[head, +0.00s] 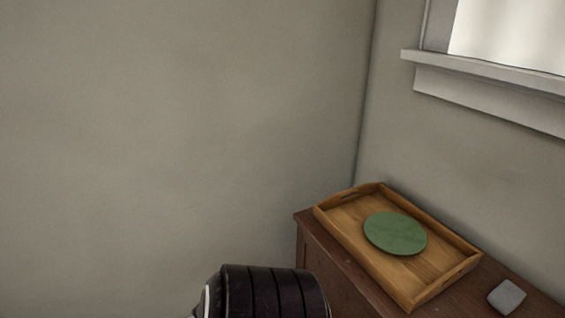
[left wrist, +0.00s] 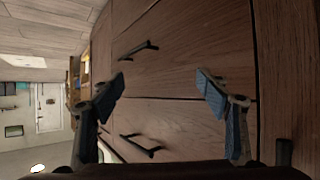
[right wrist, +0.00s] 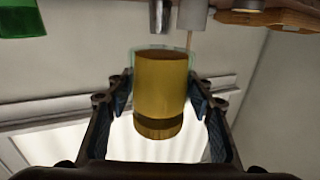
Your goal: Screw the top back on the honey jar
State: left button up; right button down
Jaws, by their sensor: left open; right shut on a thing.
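The honey jar (right wrist: 160,80), an amber cylinder with a clear glassy edge and a darker band near its lower end in the picture, shows in the right wrist view. My right gripper (right wrist: 163,100) is shut on it, with a finger on each side. I cannot make out a separate top in any view. My left gripper (left wrist: 160,84) is open and empty in the left wrist view, in front of wooden drawers (left wrist: 190,50). Neither gripper shows in the head view.
In the head view, a wooden tray (head: 345,222) with a green round plate (head: 395,233) stands on a brown cabinet (head: 312,232) in the corner. A grey block (head: 506,297) lies beside it. Black drawer handles (left wrist: 138,50) jut out in the left wrist view. A green object (right wrist: 20,18) shows in the right wrist view.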

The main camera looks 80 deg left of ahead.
jog(key=shift+r, duration=0.1)
pick_arm(q)
jog(key=s+a+f+n+g+y, duration=0.15)
jog(key=s+a+f+y, duration=0.25)
jog(key=a+f, duration=0.45)
jog(key=s+a+f+n+g+y, duration=0.1)
jog(key=s+a+f+g+y, duration=0.3)
jog(key=a, duration=0.7)
pick_arm(e)
jog(key=shift+a, duration=0.1)
pick_arm(q)
jog(key=s+d+f+n+g, duration=0.15)
jog(key=s+d+f, duration=0.25)
jog(key=s+f, duration=0.5)
jog(key=s+d+g, duration=0.1)
jog(key=s+d, duration=0.2)
jog(key=d, duration=0.3)
jog(key=s+d+g+h, duration=0.1)
jog(key=s+d, duration=0.3)
jog(key=d, duration=0.3)
jog(key=shift+s+d+f+h, duration=0.15)
jog(key=shift+s+f+h, duration=0.05)
jog(key=shift+s+h, duration=0.1)
jog(key=shift+w, duration=0.1)
